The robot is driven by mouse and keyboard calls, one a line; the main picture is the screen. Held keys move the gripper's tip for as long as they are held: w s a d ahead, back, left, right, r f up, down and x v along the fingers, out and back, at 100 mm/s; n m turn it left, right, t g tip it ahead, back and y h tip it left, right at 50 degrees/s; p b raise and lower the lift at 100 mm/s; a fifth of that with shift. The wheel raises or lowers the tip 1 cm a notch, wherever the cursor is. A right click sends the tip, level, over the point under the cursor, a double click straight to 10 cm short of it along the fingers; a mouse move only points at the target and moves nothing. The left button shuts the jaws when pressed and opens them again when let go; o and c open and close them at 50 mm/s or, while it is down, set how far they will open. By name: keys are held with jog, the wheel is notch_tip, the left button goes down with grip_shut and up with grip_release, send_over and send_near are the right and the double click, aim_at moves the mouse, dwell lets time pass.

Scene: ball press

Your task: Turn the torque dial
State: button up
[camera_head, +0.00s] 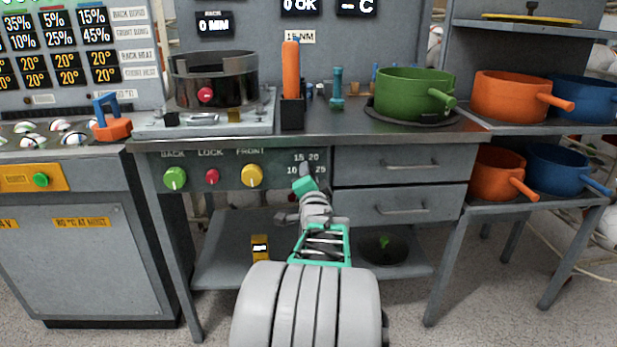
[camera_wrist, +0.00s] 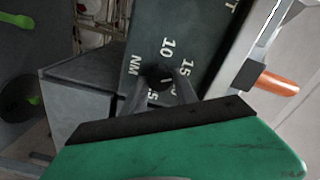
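The torque dial (camera_wrist: 158,74) is a small dark round knob on the dark front panel (camera_wrist: 190,35), with white numbers and "NM" around it in the wrist view. In the head view my gripper (camera_head: 304,172) reaches the panel at the printed numbers 10, 15, 20 and 25 and hides most of the dial. In the wrist view the two dark fingertips of my gripper (camera_wrist: 163,84) are apart, one on each side of the dial. I cannot tell whether they touch or grip it.
A green knob (camera_head: 174,178), a red knob (camera_head: 212,177) and a yellow knob (camera_head: 251,175) sit left of the dial. Two closed drawers (camera_head: 400,163) are to its right. A lower shelf (camera_head: 222,262) runs below. An orange handle (camera_head: 291,70) stands on the bench above.

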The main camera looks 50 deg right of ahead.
jog(key=o, duration=0.4)
jog(key=shift+c, duration=0.2)
jog(key=p+v, duration=0.1)
jog(key=v, duration=0.6)
jog(key=shift+s+a+p, duration=0.25)
jog(key=shift+a+p, duration=0.05)
jog(key=shift+p, duration=0.1)
